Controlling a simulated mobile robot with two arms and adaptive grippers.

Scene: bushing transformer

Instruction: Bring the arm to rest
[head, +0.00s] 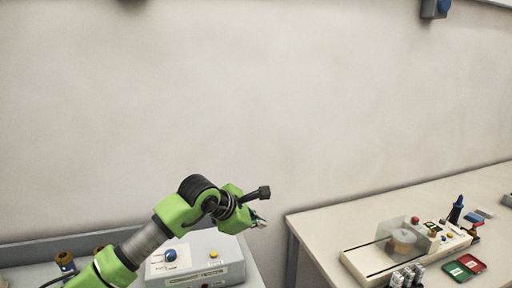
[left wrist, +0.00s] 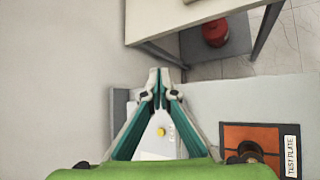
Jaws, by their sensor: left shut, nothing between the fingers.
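My left arm (head: 172,214) is green and black and comes in from the lower left in the head view. My left gripper (head: 261,222) is small there, in front of the wall and above the grey control box. In the left wrist view the left gripper (left wrist: 160,72) shows its two teal-lined fingers, with the tips together and nothing between them. It hangs above the box with a yellow button (left wrist: 161,132). My right gripper is in neither view.
The grey control box (head: 226,254) stands on the left bench below my arm. A second table (head: 315,228) at the right bears a tester (head: 378,262) and red and green trays (head: 472,263). An orange test plate (left wrist: 252,133) lies right of the gripper. A red object (left wrist: 215,32) is under the table.

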